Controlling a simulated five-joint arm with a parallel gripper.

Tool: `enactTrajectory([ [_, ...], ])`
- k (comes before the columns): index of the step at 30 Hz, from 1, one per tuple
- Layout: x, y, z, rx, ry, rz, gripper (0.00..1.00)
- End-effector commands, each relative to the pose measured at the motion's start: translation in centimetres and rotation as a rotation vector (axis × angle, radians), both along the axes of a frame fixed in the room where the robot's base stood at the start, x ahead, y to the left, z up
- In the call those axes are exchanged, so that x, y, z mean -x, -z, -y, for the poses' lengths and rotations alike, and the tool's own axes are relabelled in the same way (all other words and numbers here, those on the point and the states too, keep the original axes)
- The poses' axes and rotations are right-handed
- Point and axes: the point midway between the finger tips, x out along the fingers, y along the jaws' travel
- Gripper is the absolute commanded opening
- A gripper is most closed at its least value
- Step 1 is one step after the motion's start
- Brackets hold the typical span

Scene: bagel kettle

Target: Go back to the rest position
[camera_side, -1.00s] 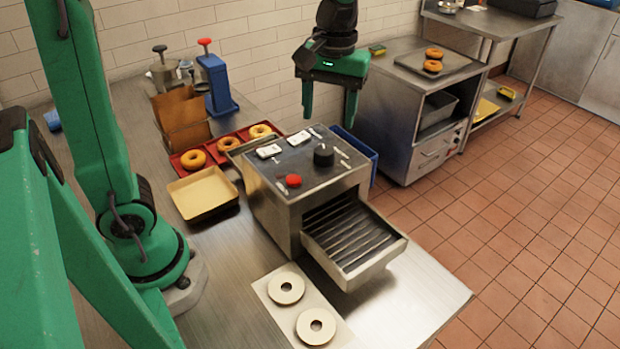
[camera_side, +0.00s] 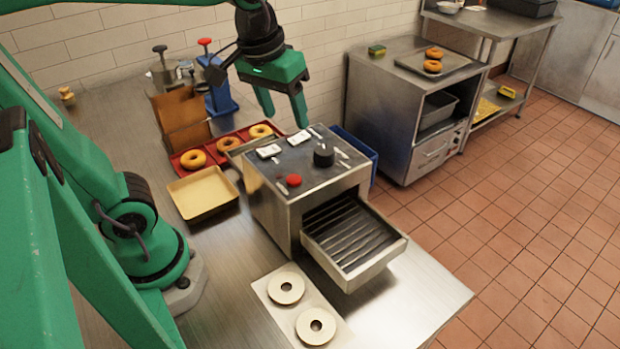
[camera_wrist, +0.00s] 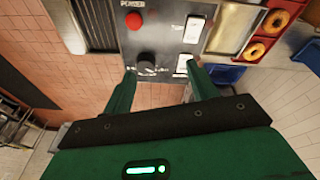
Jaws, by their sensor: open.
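My gripper (camera_side: 286,122) is open and empty, in the air above the back of the steel kettle machine (camera_side: 270,208). In the wrist view my two fingers (camera_wrist: 162,85) are spread apart over the machine's control panel. The panel carries a red button (camera_side: 294,180), a black knob (camera_side: 323,155) and white switches (camera_side: 298,137). The machine's slatted drawer (camera_side: 352,238) is pulled out at its front right.
A red tray (camera_side: 212,152) with bagels and a tan tray (camera_side: 203,196) lie left of the machine. A white board (camera_side: 270,293) with two ring shapes lies in front. A blue bin (camera_side: 362,152) is at the right.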

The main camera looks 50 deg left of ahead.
Motion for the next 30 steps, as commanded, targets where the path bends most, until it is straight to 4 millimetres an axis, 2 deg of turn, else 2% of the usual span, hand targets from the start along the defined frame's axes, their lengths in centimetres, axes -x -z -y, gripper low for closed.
enactTrajectory([
  [9,4.1,1.1,-1.4,-0.062,0.170,0.166,0.58],
  [15,5.6,2.0,-1.9,-0.104,0.243,0.236,0.58],
  [30,6.0,2.3,-2.1,-0.121,0.270,0.259,0.58],
])
